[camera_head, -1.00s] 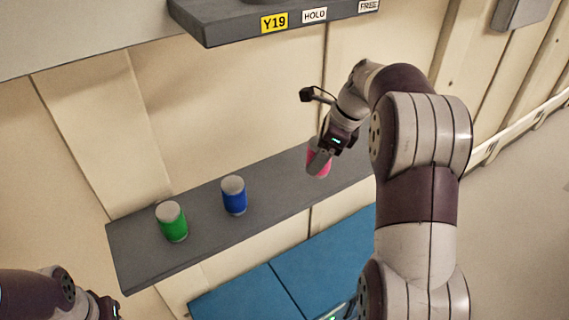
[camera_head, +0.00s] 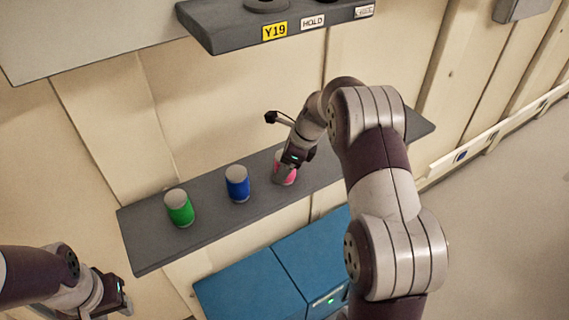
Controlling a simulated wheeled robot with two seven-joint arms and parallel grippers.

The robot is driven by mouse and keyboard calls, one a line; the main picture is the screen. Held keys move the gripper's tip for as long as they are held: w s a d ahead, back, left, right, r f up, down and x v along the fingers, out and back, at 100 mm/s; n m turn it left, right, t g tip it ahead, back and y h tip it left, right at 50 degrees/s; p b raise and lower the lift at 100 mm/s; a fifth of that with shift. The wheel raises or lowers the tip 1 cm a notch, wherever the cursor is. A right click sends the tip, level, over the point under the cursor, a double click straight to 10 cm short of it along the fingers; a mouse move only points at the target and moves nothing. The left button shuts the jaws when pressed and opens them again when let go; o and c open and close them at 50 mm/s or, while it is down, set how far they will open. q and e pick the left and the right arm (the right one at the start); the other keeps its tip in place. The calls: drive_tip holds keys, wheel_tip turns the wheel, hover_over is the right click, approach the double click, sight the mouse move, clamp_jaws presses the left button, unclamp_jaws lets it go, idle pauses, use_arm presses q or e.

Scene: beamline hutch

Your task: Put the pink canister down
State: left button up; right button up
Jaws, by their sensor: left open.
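The pink canister (camera_head: 291,177) is at the dark grey lower shelf (camera_head: 150,245), to the right of the blue canister. My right gripper (camera_head: 283,171) is around it from above and hides much of it; the finger gap is hidden. The canister has moved with this gripper, so it appears gripped. I cannot tell whether its base touches the shelf. My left gripper (camera_head: 123,297) is open, low at the left, apart from the shelf.
A blue canister (camera_head: 238,186) and a green canister (camera_head: 180,210) stand upright on the lower shelf. A labelled upper shelf (camera_head: 235,38) overhangs behind. Blue boxes (camera_head: 250,285) lie below. The shelf's right part is partly hidden by my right arm.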

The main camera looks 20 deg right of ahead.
drive_tip(key=shift+o, duration=1.2)
drive_tip(key=shift+s+r, duration=0.15)
drive_tip(key=shift+r, duration=0.1)
